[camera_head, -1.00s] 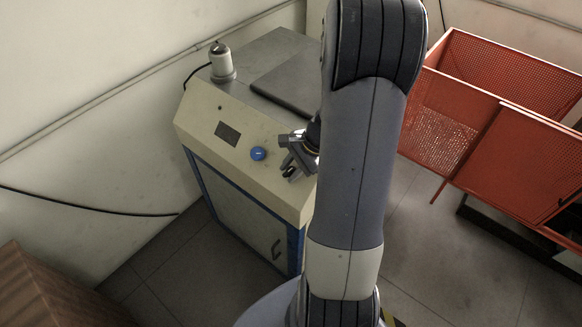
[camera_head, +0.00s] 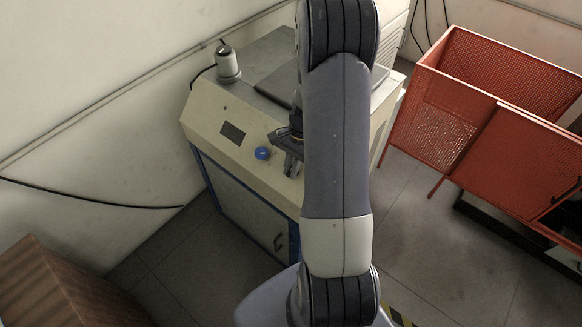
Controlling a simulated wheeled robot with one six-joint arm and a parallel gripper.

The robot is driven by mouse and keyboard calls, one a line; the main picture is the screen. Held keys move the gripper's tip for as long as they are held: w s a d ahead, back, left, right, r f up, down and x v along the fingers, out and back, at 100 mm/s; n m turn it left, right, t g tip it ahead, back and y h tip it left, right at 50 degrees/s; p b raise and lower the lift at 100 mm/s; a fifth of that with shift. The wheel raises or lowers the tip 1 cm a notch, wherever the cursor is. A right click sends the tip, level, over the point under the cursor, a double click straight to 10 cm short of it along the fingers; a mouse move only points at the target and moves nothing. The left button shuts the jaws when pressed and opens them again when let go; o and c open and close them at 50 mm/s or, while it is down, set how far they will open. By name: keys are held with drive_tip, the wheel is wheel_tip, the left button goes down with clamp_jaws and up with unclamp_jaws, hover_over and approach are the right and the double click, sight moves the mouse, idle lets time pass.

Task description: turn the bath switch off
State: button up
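A blue round switch knob (camera_head: 262,153) sits on the sloped front panel of the cream bath machine (camera_head: 215,107). A light mark shows on the knob, but its exact setting is too small to read. My gripper (camera_head: 291,168) is just right of the knob, over the panel, and appears apart from it. Its fingers point downward and are partly hidden by my arm, so its opening is hard to judge. A dark display (camera_head: 233,133) lies left of the knob.
Red mesh bins (camera_head: 437,115) stand at the right. A brown wooden box (camera_head: 60,290) is at the lower left. Floor between is clear.

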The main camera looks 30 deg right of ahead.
drive_tip(key=o, duration=0.3)
drive_tip(key=shift+w+d+f, duration=0.1)
drive_tip(key=shift+d, duration=0.2)
drive_tip(key=b+v, duration=0.1)
drive_tip(key=v, duration=0.9)
drive_tip(key=shift+r, duration=0.4)
